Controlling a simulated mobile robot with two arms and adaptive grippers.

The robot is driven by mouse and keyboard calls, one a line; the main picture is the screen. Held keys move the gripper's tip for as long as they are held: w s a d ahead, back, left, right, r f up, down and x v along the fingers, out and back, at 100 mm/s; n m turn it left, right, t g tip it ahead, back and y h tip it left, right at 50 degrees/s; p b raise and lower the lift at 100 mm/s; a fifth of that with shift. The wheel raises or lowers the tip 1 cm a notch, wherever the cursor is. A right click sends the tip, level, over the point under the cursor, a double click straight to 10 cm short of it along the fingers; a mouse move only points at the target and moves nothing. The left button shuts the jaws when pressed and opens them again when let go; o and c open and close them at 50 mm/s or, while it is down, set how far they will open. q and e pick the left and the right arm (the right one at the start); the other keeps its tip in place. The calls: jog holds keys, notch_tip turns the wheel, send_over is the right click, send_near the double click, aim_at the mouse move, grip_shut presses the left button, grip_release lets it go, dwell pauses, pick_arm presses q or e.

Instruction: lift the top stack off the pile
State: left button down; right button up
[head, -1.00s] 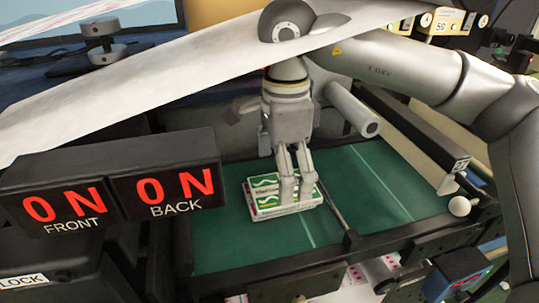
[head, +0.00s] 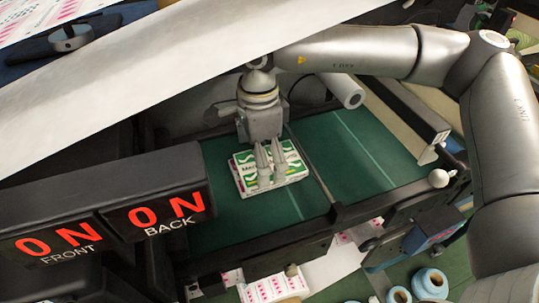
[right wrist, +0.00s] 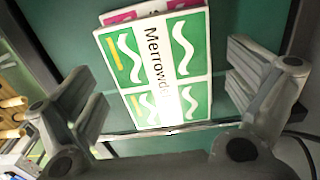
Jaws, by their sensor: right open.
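The top stack (head: 245,170) of green-and-white printed labels lies flat on the pile on the green belt. In the right wrist view the top stack (right wrist: 155,60) reads "Merrowd", with the rest hidden by glare. A pink-printed stack (right wrist: 120,17) shows under its far edge, not quite lined up with it. My right gripper (head: 271,172) points down over the pile. In the right wrist view its fingers (right wrist: 165,85) are wide apart, one on each side of the top stack, with visible gaps and nothing held. My left gripper is not in view.
A green belt (head: 355,150) with a pale stripe is clear to the right of the pile. A thin dark bar (head: 312,170) crosses it beside the pile. A lit ON display (head: 160,210) blocks the front left. A white web (head: 180,70) crosses above.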

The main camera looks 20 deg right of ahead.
jog(key=shift+f, duration=0.55)
jog(key=shift+r, duration=0.1)
jog(key=c, duration=1)
